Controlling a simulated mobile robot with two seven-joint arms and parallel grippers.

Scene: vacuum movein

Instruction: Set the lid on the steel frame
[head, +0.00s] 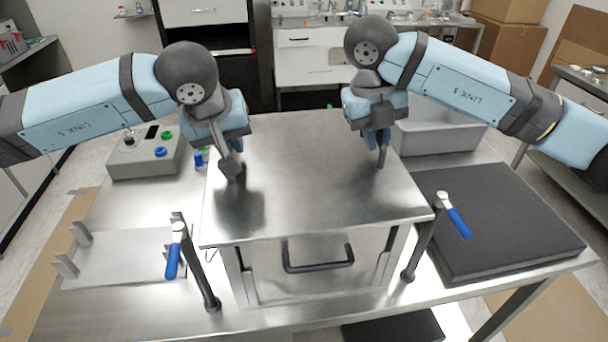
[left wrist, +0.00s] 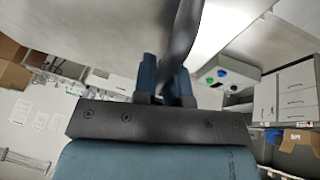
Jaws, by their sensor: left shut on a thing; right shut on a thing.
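The lid (head: 305,190) is a wide flat steel plate. It covers the top of the steel frame (head: 235,275), whose front posts show under the lid's front edge. I cannot tell whether the lid rests on the frame or hovers slightly above it. My left gripper (head: 232,168) is shut on a dark handle at the lid's left side. In the left wrist view the fingers (left wrist: 165,80) close around this dark bar (left wrist: 183,35). My right gripper (head: 381,145) is shut at the lid's right side, on what looks like a matching handle, mostly hidden.
Upright clamps with blue handles stand at the front left (head: 195,260) and front right (head: 428,240). A front panel has a dark handle (head: 318,260). A control box (head: 145,152) stands at left, a black pad (head: 490,220) at right, and a grey bin (head: 440,135) behind it.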

